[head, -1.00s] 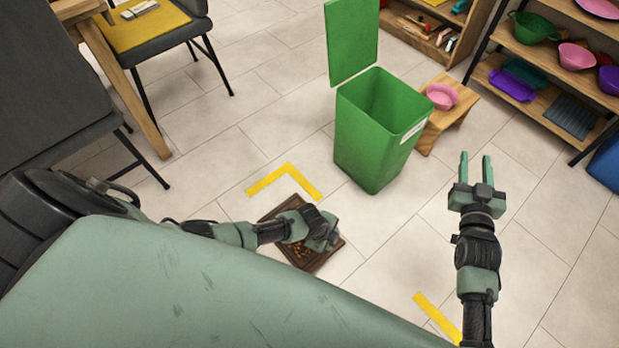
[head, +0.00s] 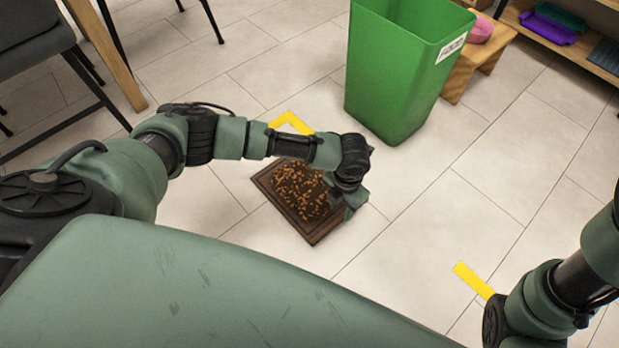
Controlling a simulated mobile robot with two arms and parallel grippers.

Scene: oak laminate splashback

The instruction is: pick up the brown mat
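The brown mat (head: 262,181) lies on the tiled floor below the middle of the head view. It is a dark brown rectangle with many small orange-brown bits spread over its middle. My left gripper (head: 354,204) points down at the mat's right edge. The wrist hides its fingers, so I cannot tell whether they are open or shut, or touch the mat. My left arm crosses over the mat's far edge. My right arm comes in at the lower right, and its gripper is out of the picture.
A green bin (head: 402,75) stands on the floor beyond the mat. A small wooden stool (head: 487,52) with a pink bowl (head: 481,28) is behind it. Yellow floor tape (head: 474,281) marks corners. A grey chair (head: 35,50) stands at left. Floor right of the mat is clear.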

